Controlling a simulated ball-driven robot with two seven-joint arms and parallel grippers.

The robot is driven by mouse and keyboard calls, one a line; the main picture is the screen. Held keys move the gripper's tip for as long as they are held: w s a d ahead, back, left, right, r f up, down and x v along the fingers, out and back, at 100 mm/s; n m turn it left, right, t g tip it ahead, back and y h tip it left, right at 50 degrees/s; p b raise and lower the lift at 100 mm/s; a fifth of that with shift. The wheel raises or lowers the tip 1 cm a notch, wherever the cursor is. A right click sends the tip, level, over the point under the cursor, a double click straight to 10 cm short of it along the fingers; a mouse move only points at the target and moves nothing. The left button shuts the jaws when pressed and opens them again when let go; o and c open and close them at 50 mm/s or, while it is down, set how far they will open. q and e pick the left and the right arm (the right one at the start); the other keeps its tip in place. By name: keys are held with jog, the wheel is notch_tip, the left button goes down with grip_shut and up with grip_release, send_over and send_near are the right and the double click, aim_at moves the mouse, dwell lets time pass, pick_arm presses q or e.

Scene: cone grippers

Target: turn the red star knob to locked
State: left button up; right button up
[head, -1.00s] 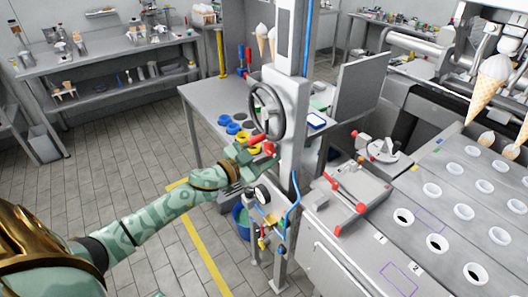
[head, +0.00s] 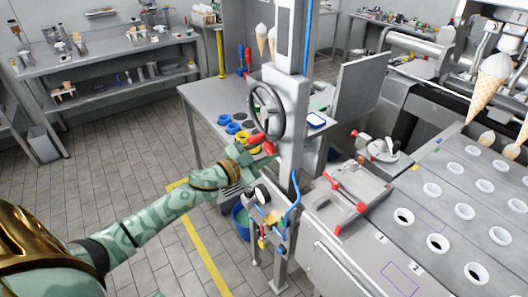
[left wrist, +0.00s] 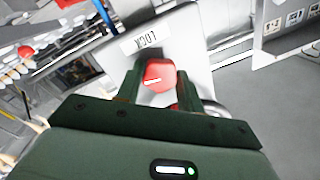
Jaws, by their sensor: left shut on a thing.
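The red star knob (head: 268,148) is on the front of the white machine column (head: 286,110). In the left wrist view the knob (left wrist: 158,76) sits between my two dark fingers, with a pale line across its face. A white label reading LOCK (left wrist: 146,40) appears upside down on the plate beside the knob. My left gripper (head: 256,158) is at the column and shut on the knob; it also shows in the left wrist view (left wrist: 157,84). The gripper partly hides the knob's sides. My right gripper is not in view.
A handwheel (head: 266,108) stands just above the knob. A pressure gauge (head: 262,194) and a blue hose (head: 295,195) are below it. A table with coloured rings (head: 233,128) is behind. A grey bench (head: 420,225) with cup holes is at the right.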

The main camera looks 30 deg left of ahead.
pick_arm(q)
jog(key=m+b, duration=0.1)
jog(key=m, duration=0.3)
jog(key=shift+f+m, duration=0.1)
jog(key=shift+m, duration=0.2)
jog(key=m+b, duration=0.2)
jog(key=m, duration=0.2)
jog(key=shift+a+t+h, duration=0.1)
jog(key=shift+t+h, duration=0.2)
jog(key=shift+h, duration=0.1)
jog(key=m+b, duration=0.2)
jog(key=m, duration=0.2)
jog(key=shift+m+h, duration=0.3)
jog(key=shift+m, duration=0.1)
jog(key=shift+m+b, duration=0.85)
jog(key=shift+m, duration=1.15)
jog(key=shift+h, duration=0.4)
jog(key=o, duration=1)
jog(key=shift+c, duration=0.2)
